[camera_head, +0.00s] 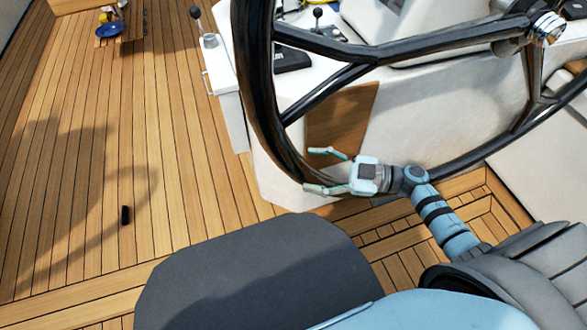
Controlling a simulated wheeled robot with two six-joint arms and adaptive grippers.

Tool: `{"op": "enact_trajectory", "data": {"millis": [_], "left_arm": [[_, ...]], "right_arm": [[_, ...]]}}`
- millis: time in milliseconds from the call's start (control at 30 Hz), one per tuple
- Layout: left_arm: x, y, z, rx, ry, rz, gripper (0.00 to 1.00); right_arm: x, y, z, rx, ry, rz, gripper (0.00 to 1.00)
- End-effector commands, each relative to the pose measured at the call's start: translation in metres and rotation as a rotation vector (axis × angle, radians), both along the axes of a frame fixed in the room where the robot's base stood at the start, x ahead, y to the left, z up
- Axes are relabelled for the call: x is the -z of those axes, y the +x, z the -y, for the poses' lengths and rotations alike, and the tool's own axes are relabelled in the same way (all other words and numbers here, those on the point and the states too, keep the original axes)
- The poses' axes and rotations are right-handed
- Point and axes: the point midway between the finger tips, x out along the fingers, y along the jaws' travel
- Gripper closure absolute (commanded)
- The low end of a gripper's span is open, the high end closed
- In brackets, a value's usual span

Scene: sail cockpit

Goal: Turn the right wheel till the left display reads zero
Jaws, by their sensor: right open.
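A large black steering wheel (258,75) with dark spokes and a shiny metal hub fills the upper right of the head view. Its top and right parts run out of the picture. My right gripper (315,170) is open, its two pale fingers pointing left at the lower left part of the rim. The rim passes at the fingers; I cannot tell whether they touch it. My left gripper is not in view. No display reading can be made out.
A white console (285,180) with a wooden panel (340,120) stands behind the wheel. A lever (203,30) rises at its left. A small black object (125,215) lies on the plank deck (180,130). A blue dish (109,30) is far left. The left deck is mostly clear.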

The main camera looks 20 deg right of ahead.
Motion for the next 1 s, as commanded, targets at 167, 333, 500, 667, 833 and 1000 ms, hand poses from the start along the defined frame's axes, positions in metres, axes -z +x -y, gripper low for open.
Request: {"op": "enact_trajectory", "data": {"millis": [167,333,500,667,833,1000], "left_arm": [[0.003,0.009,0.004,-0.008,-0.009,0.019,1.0],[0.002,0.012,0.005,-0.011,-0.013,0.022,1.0],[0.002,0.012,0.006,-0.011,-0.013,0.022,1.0],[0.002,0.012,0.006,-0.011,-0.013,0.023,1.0],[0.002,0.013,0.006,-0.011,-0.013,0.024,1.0],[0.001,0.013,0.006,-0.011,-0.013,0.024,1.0]], "right_arm": [[0.001,0.019,-0.034,0.001,0.003,0.003,0.38],[0.001,0.026,-0.044,0.003,0.0,0.0,0.38],[0.001,0.026,-0.044,0.003,0.0,0.0,0.38],[0.001,0.026,-0.044,0.003,0.001,-0.001,0.6],[0.001,0.025,-0.044,0.003,0.001,-0.001,0.87],[0.001,0.025,-0.044,0.002,0.0,-0.001,1.0]]}}
